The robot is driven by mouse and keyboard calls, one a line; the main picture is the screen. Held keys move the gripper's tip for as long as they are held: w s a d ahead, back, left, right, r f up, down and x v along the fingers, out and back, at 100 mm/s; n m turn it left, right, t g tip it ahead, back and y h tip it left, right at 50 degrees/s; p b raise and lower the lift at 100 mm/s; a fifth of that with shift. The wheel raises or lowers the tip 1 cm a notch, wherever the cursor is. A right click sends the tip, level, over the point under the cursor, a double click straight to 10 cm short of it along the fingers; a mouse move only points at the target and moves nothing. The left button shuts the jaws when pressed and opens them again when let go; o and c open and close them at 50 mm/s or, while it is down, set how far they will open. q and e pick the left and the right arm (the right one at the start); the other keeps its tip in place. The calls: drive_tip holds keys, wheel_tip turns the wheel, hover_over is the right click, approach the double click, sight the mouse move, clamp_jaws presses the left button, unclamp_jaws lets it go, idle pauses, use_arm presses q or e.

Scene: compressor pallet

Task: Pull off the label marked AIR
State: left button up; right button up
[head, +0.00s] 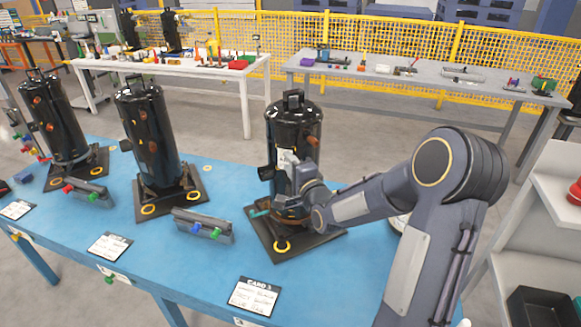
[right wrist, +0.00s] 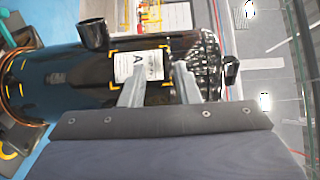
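Three black compressors stand on black base plates on a blue table; the rightmost compressor (head: 296,125) is the one at my right gripper. In the right wrist view a white label (right wrist: 141,65) with a large letter A and smaller print is on its black side, framed by yellow corner marks. The letters are turned sideways, and I cannot read the whole word. My right gripper (right wrist: 158,84) is open, its two grey fingers apart, with one fingertip at the label's lower edge. I cannot tell whether it touches. My left gripper is not in view.
The middle compressor (head: 148,135) and left compressor (head: 52,120) stand on the same blue table (head: 180,265). Grey blocks with coloured caps (head: 203,225) and a handwritten card (head: 253,296) lie near the front. White shelves (head: 545,255) stand at the right.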

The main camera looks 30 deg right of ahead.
sight(283, 162)
drive_tip(key=shift+w+d+p, duration=0.15)
drive_tip(key=shift+w+p, duration=0.1)
drive_tip(key=shift+w, duration=0.9)
drive_tip(key=shift+w+d+p, duration=0.1)
drive_tip(key=shift+w+p, duration=0.15)
drive_tip(key=shift+w, duration=0.85)
drive_tip(key=shift+c, duration=0.2)
clamp_jaws()
